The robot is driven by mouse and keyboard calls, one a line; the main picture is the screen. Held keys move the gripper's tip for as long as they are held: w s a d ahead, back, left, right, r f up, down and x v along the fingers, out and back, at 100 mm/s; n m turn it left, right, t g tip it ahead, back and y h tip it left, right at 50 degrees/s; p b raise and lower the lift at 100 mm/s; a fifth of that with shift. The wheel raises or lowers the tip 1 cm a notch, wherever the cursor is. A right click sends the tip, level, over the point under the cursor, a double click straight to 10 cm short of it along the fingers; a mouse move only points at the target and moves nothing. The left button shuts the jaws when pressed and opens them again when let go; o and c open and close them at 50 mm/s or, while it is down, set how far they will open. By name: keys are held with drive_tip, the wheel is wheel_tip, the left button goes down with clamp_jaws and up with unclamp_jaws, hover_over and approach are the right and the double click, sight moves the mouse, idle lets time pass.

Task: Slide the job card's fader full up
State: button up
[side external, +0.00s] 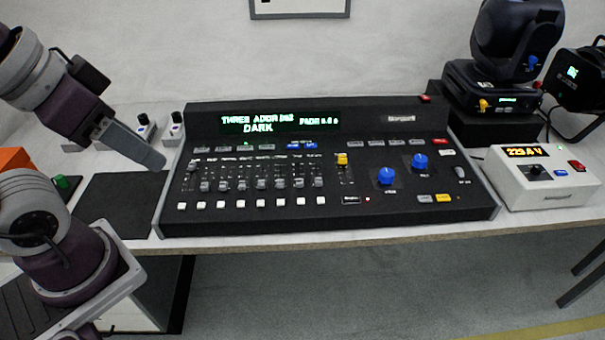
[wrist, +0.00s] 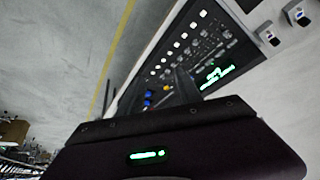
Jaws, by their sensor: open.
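The black lighting console (side external: 440,190) lies on the white bench, with a row of several grey-capped faders (side external: 260,184). The leftmost cap (side external: 190,167) sits higher in its slot than the others, which are low to mid slot. A yellow-capped fader (side external: 342,159) stands to their right, near the top of its slot. The green display (side external: 258,122) reads roughly "THREE ADDR" and "DARK"; its small text is blurred. I cannot make out a job card. My gripper (side external: 155,162) is open and empty, left of the console and above the bench. The console also shows tilted in the wrist view (wrist: 215,60).
A black mat (side external: 115,205) lies left of the console. Small white knob boxes (side external: 145,128) stand behind it. A white box with an orange display (side external: 545,185) and a black moving-head light (side external: 505,65) are at the right. Blue knobs (side external: 387,177) stand up from the console.

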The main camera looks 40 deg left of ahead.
idle(0.4)
drive_tip(key=shift+c, duration=0.9)
drive_tip(key=shift+m, duration=0.5)
drive_tip(key=w, duration=0.3)
drive_tip(key=w+f, duration=0.1)
drive_tip(key=shift+w+d+f, duration=0.1)
drive_tip(key=shift+w+d, duration=0.15)
drive_tip(key=shift+d, duration=0.05)
drive_tip(key=c, duration=0.7)
drive_tip(key=w+f, duration=0.2)
drive_tip(key=w, duration=0.1)
drive_tip(key=w+d+f+m, duration=0.1)
drive_tip(key=w+f, duration=0.1)
drive_tip(key=w, duration=0.1)
drive_tip(key=w+f+m, duration=0.1)
drive_tip(key=w, duration=0.2)
drive_tip(key=shift+w+d+f+h, duration=0.15)
drive_tip(key=shift+w+f+h, duration=0.15)
drive_tip(key=shift+w+f, duration=0.1)
clamp_jaws()
drive_tip(key=m+t+y, duration=0.1)
drive_tip(key=m+t, duration=0.1)
drive_tip(key=m, duration=0.3)
approach(303, 190)
drive_tip(key=x, duration=0.5)
drive_tip(key=shift+w+f, duration=0.1)
drive_tip(key=shift+w, duration=0.1)
